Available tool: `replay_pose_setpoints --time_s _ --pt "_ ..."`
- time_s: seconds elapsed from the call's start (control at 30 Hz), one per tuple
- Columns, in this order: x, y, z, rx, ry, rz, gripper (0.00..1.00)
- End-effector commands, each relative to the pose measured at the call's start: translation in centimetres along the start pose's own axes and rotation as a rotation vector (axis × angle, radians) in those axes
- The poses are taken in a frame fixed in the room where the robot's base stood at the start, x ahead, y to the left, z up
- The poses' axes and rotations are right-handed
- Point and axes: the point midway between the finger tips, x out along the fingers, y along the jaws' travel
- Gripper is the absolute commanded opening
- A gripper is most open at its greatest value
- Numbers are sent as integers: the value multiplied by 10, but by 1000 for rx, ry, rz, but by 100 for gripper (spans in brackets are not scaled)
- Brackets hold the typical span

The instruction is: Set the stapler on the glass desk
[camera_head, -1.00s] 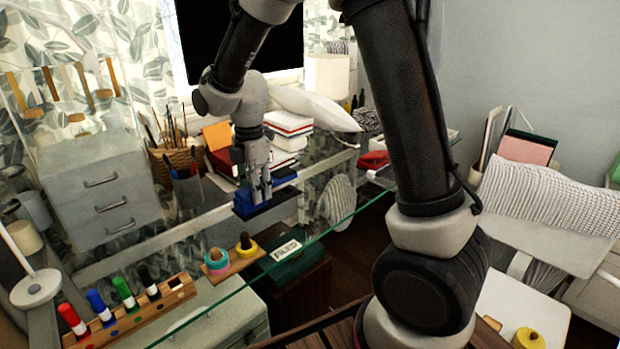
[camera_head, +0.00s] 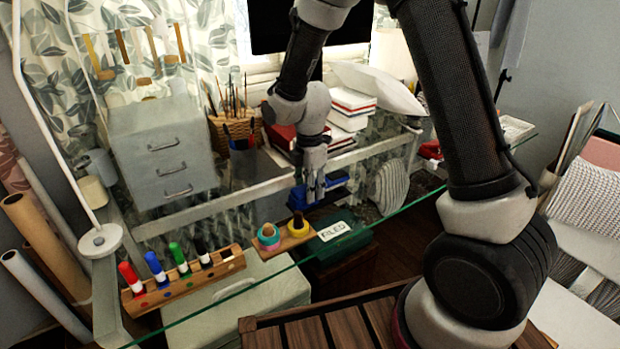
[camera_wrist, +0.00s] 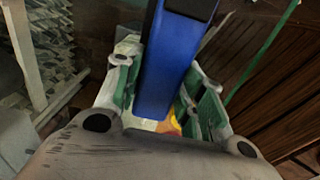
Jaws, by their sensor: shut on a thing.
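My gripper (camera_head: 314,194) is shut on the blue stapler (camera_head: 297,198) above the glass desk (camera_head: 250,215), towards its front right part in the head view. In the wrist view, the stapler's long blue body (camera_wrist: 170,65) with a dark end stands between the two green-padded fingers (camera_wrist: 160,95). The fingers partly hide the stapler in the head view. I cannot tell whether its underside touches the glass.
A marker rack (camera_head: 185,280) with several markers and a small wooden holder (camera_head: 283,238) stand near the front. A grey drawer unit (camera_head: 165,155), a wicker basket (camera_head: 232,130) and stacked books (camera_head: 350,105) stand behind. Bare glass lies between drawers and holder.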

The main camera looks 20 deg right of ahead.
Motion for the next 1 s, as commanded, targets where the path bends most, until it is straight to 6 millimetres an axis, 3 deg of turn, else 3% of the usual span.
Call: replay_pose_setpoints --time_s 0.1,0.47,0.5,0.6,1.0 --pt "10 1 0 0 0 2 0" --pt "13 1 0 0 0 3 0" --pt "14 0 0 0 0 1 44" --pt "14 0 0 0 0 1 60" --pt "7 1 0 0 0 2 60"
